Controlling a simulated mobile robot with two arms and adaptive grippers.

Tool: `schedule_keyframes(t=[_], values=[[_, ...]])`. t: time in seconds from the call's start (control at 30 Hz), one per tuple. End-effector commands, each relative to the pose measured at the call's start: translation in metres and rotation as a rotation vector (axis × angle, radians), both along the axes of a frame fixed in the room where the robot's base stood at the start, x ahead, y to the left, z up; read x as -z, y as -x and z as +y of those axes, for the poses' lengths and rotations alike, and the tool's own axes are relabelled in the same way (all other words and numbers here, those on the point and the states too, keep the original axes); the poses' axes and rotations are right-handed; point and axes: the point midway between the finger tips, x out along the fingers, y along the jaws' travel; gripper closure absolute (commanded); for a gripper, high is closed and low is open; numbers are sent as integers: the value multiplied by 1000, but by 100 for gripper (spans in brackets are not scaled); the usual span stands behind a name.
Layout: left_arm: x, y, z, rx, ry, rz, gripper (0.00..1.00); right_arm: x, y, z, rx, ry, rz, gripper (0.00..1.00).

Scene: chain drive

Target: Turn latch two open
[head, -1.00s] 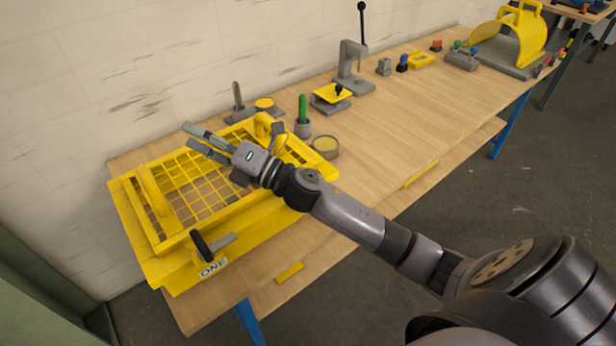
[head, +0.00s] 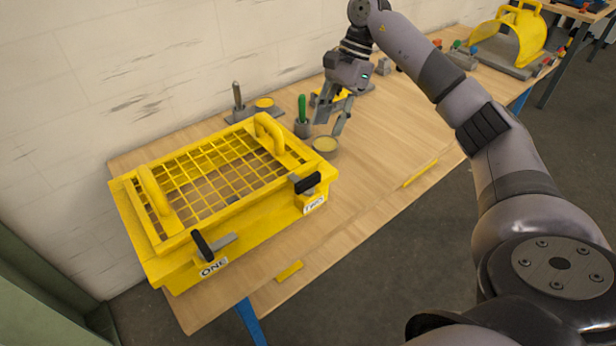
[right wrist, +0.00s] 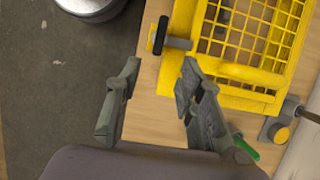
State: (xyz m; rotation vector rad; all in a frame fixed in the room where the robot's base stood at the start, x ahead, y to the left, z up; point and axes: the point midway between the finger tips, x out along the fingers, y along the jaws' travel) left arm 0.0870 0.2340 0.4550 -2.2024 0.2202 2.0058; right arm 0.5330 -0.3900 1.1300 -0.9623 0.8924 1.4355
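Latch two, with a black handle (head: 307,183) and a grey bar, sits on the front right corner of the yellow guard box, above the label TWO (head: 314,205). In the right wrist view, its black handle (right wrist: 160,35) and grey bar (right wrist: 178,43) lie beyond the fingertips, with no contact. Latch one (head: 203,245) is on the front left, above the label ONE. My right gripper (head: 329,126) is open and empty, above the bench to the right of the box; its spread fingers also show in the right wrist view (right wrist: 160,75). My left gripper is out of view.
The yellow mesh lid (head: 215,175) has two raised handles. The bench (head: 385,150) is clear to the right of the box's front corner.

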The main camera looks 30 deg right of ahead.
Motion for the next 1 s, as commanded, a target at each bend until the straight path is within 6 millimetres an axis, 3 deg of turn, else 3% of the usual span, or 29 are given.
schedule_keyframes(t=[0.6, 0.8, 1.0], values=[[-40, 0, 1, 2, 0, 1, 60, 117, 5, 52, -2, -5, 3, 65], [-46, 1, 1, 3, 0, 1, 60, 140, 5, 60, 0, -5, 0, 65], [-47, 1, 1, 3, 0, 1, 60, 147, 5, 63, -1, -4, -1, 65]])
